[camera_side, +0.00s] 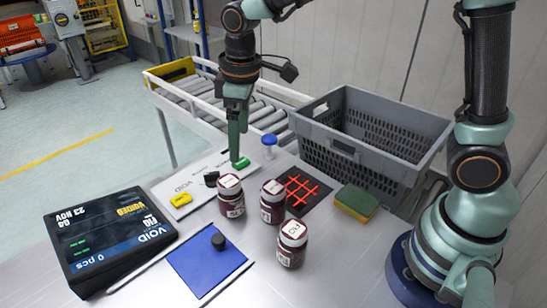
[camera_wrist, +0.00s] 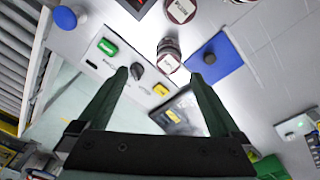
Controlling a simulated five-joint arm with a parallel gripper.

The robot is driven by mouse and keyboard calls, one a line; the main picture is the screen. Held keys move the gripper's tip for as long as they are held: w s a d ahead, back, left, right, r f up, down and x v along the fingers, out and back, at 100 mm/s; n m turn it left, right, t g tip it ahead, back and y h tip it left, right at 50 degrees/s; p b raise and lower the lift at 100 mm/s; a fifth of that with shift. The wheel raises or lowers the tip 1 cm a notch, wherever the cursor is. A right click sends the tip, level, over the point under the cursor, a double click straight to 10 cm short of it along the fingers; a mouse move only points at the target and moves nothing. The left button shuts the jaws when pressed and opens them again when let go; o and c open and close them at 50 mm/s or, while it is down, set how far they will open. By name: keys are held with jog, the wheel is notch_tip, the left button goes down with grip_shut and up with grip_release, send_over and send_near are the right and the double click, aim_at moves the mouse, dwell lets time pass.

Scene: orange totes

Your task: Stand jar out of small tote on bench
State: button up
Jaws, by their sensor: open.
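Three dark red jars with white lids stand upright on the bench: a left jar (camera_side: 231,201), a middle jar (camera_side: 272,207) and a front jar (camera_side: 291,251). My gripper (camera_side: 237,155) points down behind the left jar, near the green button. In the wrist view its fingers (camera_wrist: 158,76) are apart and empty.
A white panel (camera_side: 178,185) carries green and yellow buttons and a black knob. A blue mat (camera_side: 205,265) holds a black disc. A display box (camera_side: 110,240) is at left. A red-gridded dark mat (camera_side: 303,190), sponge (camera_side: 357,203) and blue-topped item (camera_side: 269,141) are nearby. A roller conveyor (camera_side: 205,97) runs behind.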

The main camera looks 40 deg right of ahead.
jog(key=s+d+r+m+t, duration=0.2)
jog(key=s+d+r+m, duration=0.1)
jog(key=s+d+m, duration=0.1)
jog(key=s+d+r+m+t, duration=0.2)
jog(key=s+d+r+m, duration=0.1)
jog(key=s+d, duration=0.4)
jog(key=shift+s+d+r+m+t, duration=0.15)
jog(key=shift+d+r+m+t, duration=0.2)
jog(key=shift+d, duration=0.6)
